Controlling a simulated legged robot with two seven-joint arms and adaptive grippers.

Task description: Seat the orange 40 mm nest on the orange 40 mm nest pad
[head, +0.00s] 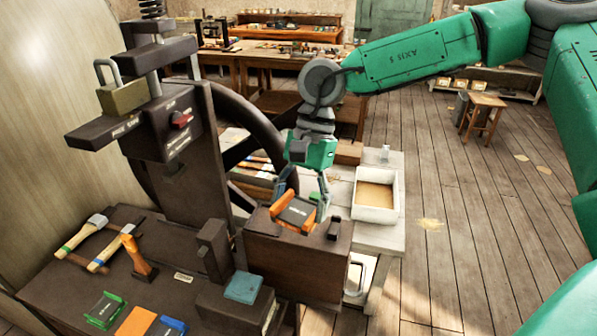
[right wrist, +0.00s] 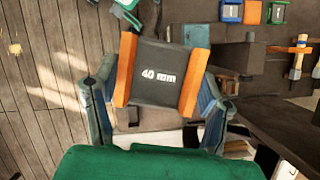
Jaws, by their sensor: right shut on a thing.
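The orange 40 mm nest (head: 297,212), a dark block with orange side plates, is between the fingers of my right gripper (head: 306,192). In the right wrist view the nest (right wrist: 161,76) shows its "40 mm" label, and the fingers of my right gripper (right wrist: 160,100) are shut on its two orange sides. In the head view it appears over a dark box-like block; I cannot tell whether they touch. The orange nest pad (head: 135,322) lies bare at the bottom left, between a green and a blue piece. It also shows in the right wrist view (right wrist: 253,12). My left gripper is not in view.
The press column (head: 165,150) and its large handwheel (head: 236,110) stand left of my right gripper. A green nest (head: 105,309) and a blue piece (head: 168,326) flank the pad. A teal-topped block (head: 243,287), hammers (head: 82,236) and a white tray (head: 376,212) are nearby.

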